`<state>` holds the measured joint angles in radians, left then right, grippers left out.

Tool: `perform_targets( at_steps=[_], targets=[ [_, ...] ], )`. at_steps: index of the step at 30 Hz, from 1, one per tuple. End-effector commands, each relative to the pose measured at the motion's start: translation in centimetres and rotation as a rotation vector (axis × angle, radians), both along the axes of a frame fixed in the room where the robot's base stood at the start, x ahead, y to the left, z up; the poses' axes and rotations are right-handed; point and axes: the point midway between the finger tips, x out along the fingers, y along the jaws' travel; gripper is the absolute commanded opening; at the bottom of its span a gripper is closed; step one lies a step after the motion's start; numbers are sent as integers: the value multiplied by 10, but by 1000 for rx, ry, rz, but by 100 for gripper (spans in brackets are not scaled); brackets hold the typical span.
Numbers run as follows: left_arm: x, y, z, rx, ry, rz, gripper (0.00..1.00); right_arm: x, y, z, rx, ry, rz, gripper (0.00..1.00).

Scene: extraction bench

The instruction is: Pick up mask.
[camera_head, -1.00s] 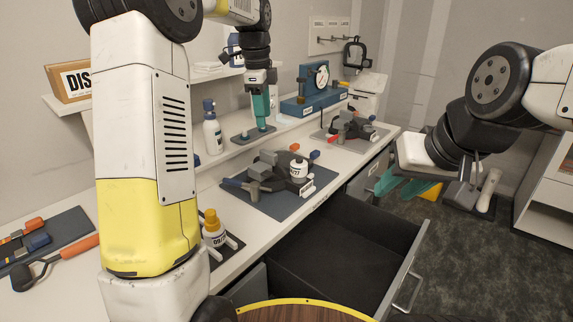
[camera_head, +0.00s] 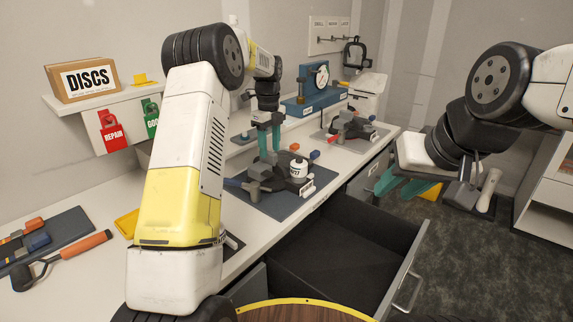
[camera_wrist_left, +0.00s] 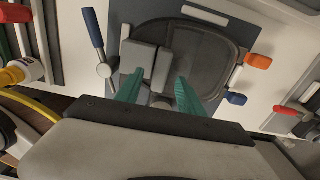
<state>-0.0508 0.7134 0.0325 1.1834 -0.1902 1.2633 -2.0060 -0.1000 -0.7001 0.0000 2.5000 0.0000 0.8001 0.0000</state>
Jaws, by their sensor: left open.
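A dark, rounded piece that looks like the mask (camera_wrist_left: 205,65) lies on the grey-blue mat on the bench, beside two grey blocks (camera_wrist_left: 140,55). In the head view this black shape (camera_head: 277,190) has a white canister (camera_head: 298,170) marked with digits on it. My left gripper (camera_head: 269,143) points down above the blocks. In the left wrist view its teal fingers (camera_wrist_left: 160,82) are apart, with the blocks between and beyond them; I cannot tell if they touch. My right gripper (camera_head: 403,188) is open and empty, out past the open drawer.
An open dark drawer (camera_head: 345,246) juts from the bench. A similar fixture (camera_head: 350,128) sits farther along.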

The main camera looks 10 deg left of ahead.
Motion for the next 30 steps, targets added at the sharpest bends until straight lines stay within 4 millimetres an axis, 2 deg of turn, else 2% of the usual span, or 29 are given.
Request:
perform_targets(
  at_steps=[3, 11, 15, 18, 30],
  targets=[
    [0, 0, -11, 1, 1, 0, 45, 0, 0, 0, 0, 0, 0, 36],
    [0, 0, -12, -1, -1, 0, 44, 0, 0, 0, 0, 0, 0, 36],
    [0, 0, -12, -1, -1, 1, 16, 0, 0, 0, 0, 0, 0, 36],
    [0, 0, -12, -1, -1, 1, 0, 0, 0, 0, 0, 0, 0, 36],
    [0, 0, -12, -1, -2, 1, 0, 0, 0, 0, 0, 0, 0, 36]
  ],
)
